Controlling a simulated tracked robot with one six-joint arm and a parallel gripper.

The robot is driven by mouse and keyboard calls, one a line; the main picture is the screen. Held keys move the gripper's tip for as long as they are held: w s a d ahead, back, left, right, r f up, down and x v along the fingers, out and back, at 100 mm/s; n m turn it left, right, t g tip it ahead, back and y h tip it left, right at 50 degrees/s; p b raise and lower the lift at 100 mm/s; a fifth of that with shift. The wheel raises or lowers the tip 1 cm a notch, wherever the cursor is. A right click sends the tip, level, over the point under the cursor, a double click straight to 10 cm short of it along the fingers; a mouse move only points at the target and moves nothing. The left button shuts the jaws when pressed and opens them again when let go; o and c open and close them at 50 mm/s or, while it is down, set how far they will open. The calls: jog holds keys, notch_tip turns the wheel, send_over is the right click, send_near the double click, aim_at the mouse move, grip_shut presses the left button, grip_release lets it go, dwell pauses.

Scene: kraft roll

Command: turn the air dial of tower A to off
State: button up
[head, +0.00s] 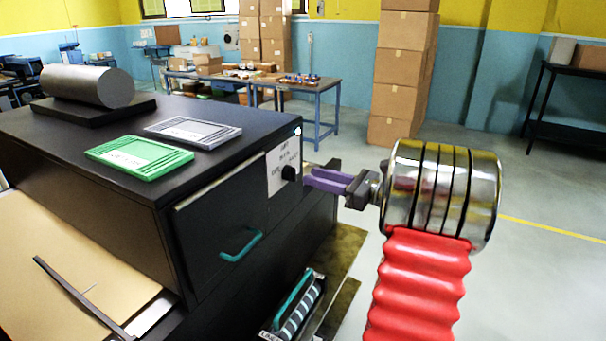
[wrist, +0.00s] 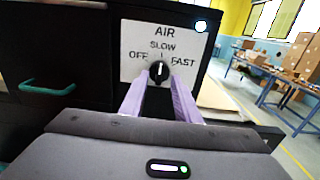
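A small black air dial (wrist: 159,70) sits on a white panel (wrist: 133,42) marked AIR, with OFF at left, SLOW at top and FAST at right. Its pale pointer mark stands about upright, toward SLOW. The dial also shows in the head view (head: 289,173), on the black cabinet's right end. My gripper (wrist: 160,80) has two purple fingers, apart, one either side of the dial in the wrist view. In the head view my gripper (head: 309,179) is just right of the dial, with a small gap seeming to remain. No tower letter is readable.
The black cabinet (head: 230,212) has a teal handle (head: 241,246) left of the panel. Green (head: 138,157) and grey (head: 193,131) trays and a grey roll (head: 88,86) lie on top. A small lit indicator (wrist: 201,26) is at the panel's upper right. Open floor lies right.

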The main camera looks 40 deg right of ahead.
aim_at(296, 172)
jog(key=x, duration=0.5)
jog(key=shift+c, duration=0.4)
jog(key=shift+d, duration=0.1)
grip_shut()
